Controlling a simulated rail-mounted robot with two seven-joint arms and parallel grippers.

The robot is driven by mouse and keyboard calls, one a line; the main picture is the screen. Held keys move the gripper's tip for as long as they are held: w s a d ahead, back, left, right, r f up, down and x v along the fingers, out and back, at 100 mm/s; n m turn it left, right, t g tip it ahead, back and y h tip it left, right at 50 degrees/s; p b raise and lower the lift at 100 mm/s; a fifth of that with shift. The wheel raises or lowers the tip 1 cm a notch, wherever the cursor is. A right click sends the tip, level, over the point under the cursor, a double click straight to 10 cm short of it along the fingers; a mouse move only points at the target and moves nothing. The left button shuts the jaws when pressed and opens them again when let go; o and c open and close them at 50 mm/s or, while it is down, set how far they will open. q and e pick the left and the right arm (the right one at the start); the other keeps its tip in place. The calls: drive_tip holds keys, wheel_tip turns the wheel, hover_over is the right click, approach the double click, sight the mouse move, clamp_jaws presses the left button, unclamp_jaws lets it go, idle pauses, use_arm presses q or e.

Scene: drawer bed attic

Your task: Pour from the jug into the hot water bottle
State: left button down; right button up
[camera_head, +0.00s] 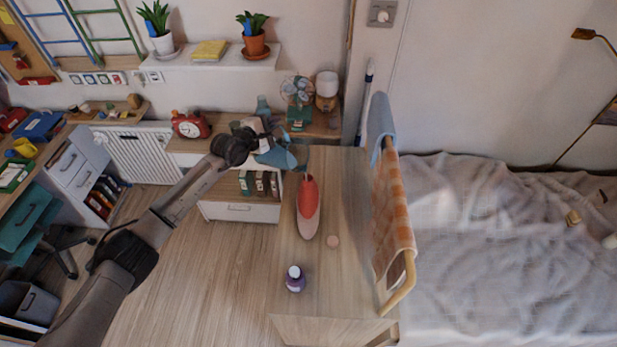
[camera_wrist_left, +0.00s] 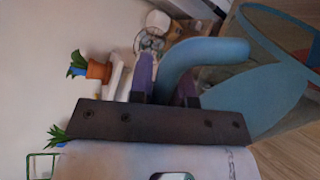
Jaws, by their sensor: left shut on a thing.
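A blue jug (camera_head: 276,158) hangs tilted in my left gripper (camera_head: 262,142), above the far end of the wooden table. In the left wrist view the jug's thick blue handle (camera_wrist_left: 205,52) is at the fingers (camera_wrist_left: 165,88), and its see-through body (camera_wrist_left: 275,85) fills the right side. The gripper is shut on the jug. The red and pink hot water bottle (camera_head: 308,205) is on the table, its narrow neck end toward the jug. The jug's right end is close to that neck; I cannot tell whether they touch or whether liquid flows. My right gripper is out of view.
A rail with an orange checked cloth (camera_head: 393,215) and a blue cloth (camera_head: 380,125) borders the table's right side, before the bed (camera_head: 490,250). The table's front is mostly clear.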

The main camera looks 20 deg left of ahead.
use_arm(q)
drive_tip(key=shift+r, duration=0.1)
idle(0.3)
drive_tip(key=shift+d+r+p, duration=0.1)
drive_tip(key=shift+p, duration=0.4)
drive_tip(key=shift+d+r+m+p, duration=0.1)
drive_tip(key=shift+d+m+p, duration=0.05)
drive_tip(key=shift+m+p, duration=0.2)
idle(0.8)
drive_tip(key=shift+s+d+r+p, duration=0.1)
drive_tip(key=shift+r+p, duration=0.05)
drive_tip(key=shift+p, duration=0.3)
idle(0.6)
drive_tip(key=shift+d, duration=0.15)
drive_tip(key=shift+d+r+y+p, duration=0.1)
drive_tip(key=shift+r+y+p, duration=0.15)
drive_tip(key=shift+p, duration=0.4)
idle(0.7)
drive_tip(key=shift+d+m, duration=0.15)
drive_tip(key=shift+m, duration=0.1)
drive_tip(key=shift+s+d+r+p, duration=0.1)
drive_tip(key=shift+d+p, duration=0.05)
drive_tip(key=shift+p, duration=0.55)
drive_tip(key=shift+d+r+p, duration=0.1)
drive_tip(key=shift+d+p, duration=0.1)
drive_tip(key=shift+p, duration=0.2)
idle(0.6)
